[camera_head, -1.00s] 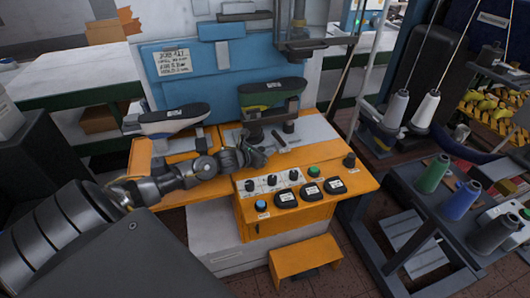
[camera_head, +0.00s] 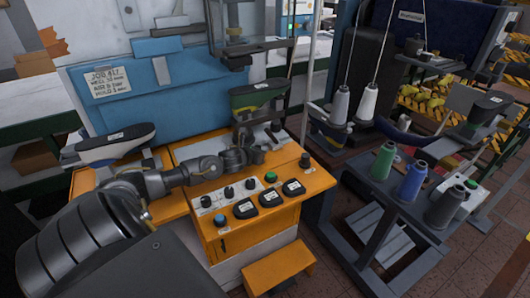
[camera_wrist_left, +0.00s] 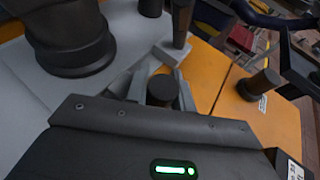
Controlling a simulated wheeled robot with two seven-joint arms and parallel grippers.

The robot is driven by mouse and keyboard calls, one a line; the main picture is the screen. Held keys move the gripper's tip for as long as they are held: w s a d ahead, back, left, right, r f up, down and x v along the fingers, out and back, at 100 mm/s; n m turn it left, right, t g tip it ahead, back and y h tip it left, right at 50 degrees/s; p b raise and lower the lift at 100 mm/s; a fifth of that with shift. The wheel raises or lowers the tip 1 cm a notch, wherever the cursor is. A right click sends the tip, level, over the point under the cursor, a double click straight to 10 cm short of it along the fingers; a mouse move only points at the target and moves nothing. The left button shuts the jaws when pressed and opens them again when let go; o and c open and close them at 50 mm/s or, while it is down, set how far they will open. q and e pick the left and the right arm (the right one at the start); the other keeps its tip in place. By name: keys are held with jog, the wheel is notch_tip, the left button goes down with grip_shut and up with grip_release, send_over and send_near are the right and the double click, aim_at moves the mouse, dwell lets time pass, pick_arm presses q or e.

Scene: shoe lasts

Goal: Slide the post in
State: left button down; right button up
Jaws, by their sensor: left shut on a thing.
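My left gripper (camera_head: 243,160) reaches over the orange bench in front of the green-sided shoe last (camera_head: 257,96). In the left wrist view its grey fingers are shut on a short dark round post (camera_wrist_left: 163,91), whose top shows between them. The post's lower end is hidden, so I cannot tell whether it sits in a hole. The last's thick dark stand (camera_wrist_left: 72,40) is close to the left of the fingers in that view. Another dark upright cylinder (camera_wrist_left: 183,22) stands just beyond the fingertips. My right gripper is not in view.
A second last (camera_head: 115,142) with a white side stands at the left. A dark cart (camera_head: 385,190) with thread cones is to the right. A blue machine body (camera_head: 150,95) is behind.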

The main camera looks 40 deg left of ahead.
pick_arm(q)
jog(key=shift+r, duration=0.1)
jog(key=c, duration=1.6)
grip_release()
jog(key=shift+w, duration=0.1)
jog(key=o, duration=0.4)
jog(key=shift+w+d, duration=0.1)
jog(key=shift+w, duration=0.05)
jog(key=shift+s+r, duration=0.1)
jog(key=shift+s, duration=0.55)
jog(key=b+v, duration=0.1)
jog(key=v, duration=0.8)
jog(key=shift+s+d+r, duration=0.1)
jog(key=shift+s+d, duration=0.05)
jog(key=shift+s, duration=0.1)
